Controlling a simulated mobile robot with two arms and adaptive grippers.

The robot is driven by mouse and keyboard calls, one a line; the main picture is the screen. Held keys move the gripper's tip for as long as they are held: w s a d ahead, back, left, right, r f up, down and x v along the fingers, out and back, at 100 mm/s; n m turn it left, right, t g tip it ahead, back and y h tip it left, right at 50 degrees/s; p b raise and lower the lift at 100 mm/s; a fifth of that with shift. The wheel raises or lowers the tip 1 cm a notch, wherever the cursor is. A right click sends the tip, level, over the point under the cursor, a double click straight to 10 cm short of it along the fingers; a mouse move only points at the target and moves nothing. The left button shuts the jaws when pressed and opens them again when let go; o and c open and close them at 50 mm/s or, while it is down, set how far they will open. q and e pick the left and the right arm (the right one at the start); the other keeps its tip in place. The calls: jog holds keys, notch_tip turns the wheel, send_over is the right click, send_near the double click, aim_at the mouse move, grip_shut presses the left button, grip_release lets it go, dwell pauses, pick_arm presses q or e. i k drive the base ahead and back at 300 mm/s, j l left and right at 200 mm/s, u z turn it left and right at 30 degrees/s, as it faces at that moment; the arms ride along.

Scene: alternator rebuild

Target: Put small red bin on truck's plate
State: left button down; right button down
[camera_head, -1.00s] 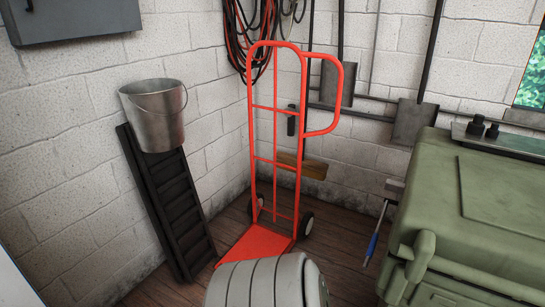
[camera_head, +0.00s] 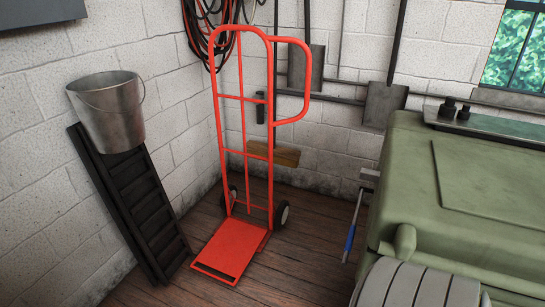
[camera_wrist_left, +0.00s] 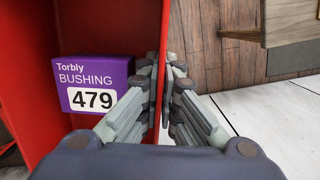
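The red hand truck (camera_head: 243,130) stands upright in the corner. Its flat red plate (camera_head: 231,249) lies on the floor, bare, with a slot near its front edge. In the left wrist view, my left gripper (camera_wrist_left: 166,95) has its fingers on both sides of one wall of the small red bin (camera_wrist_left: 110,25), closed on it. A purple box (camera_wrist_left: 97,84) labelled Torbly Bushing 479 sits inside the bin. Only part of the bin shows, and it is not in the head view. My right gripper is not in view.
A metal bucket (camera_head: 108,112) and black ramp (camera_head: 132,205) stand against the wall left of the truck. A green case (camera_head: 465,205) fills the right side. A blue-handled tool (camera_head: 350,235) is beside it. Wooden floor (camera_head: 300,250) in front is clear.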

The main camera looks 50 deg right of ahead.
aim_at(229, 250)
jog(key=i+l+z, duration=0.2)
jog(key=z, duration=0.25)
jog(key=i+z, duration=0.25)
jog(key=z, duration=0.15)
jog(key=i+z, duration=0.3)
jog(key=z, duration=0.15)
jog(key=i+j+z, duration=0.1)
jog(key=i, duration=0.3)
jog(key=i+j+z, duration=0.1)
jog(key=i, duration=0.35)
